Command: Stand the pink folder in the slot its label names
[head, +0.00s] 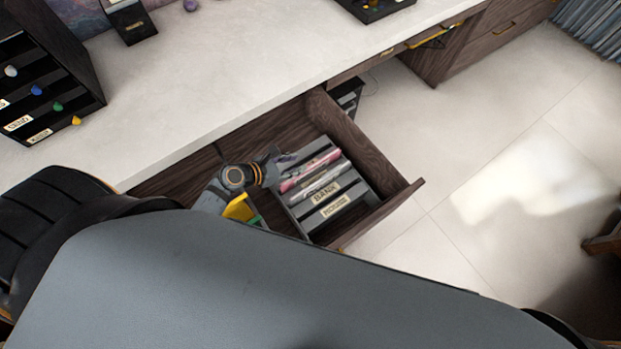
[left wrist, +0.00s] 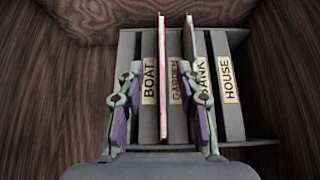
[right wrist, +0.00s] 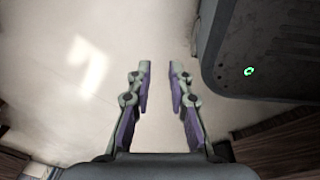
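The pink folder (head: 311,170) stands upright in a grey rack (head: 369,194) inside the open drawer. In the left wrist view, the pink folder (left wrist: 162,85) shows edge-on between the BOAT panel and the GARDEN panel. Any label on it is not readable. The rack's panels read BOAT (left wrist: 149,82), GARDEN (left wrist: 176,82), BANK (left wrist: 202,80) and HOUSE (left wrist: 229,80). My left gripper (left wrist: 165,75) is open over the rack, its fingers apart on both sides of the folder. My right gripper (right wrist: 161,70) is open and empty, over the floor.
A whitish folder (left wrist: 188,45) stands between the GARDEN and BANK panels. The desk top (head: 220,75) is clear in the middle, with a dark labelled organiser (head: 55,85) at left.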

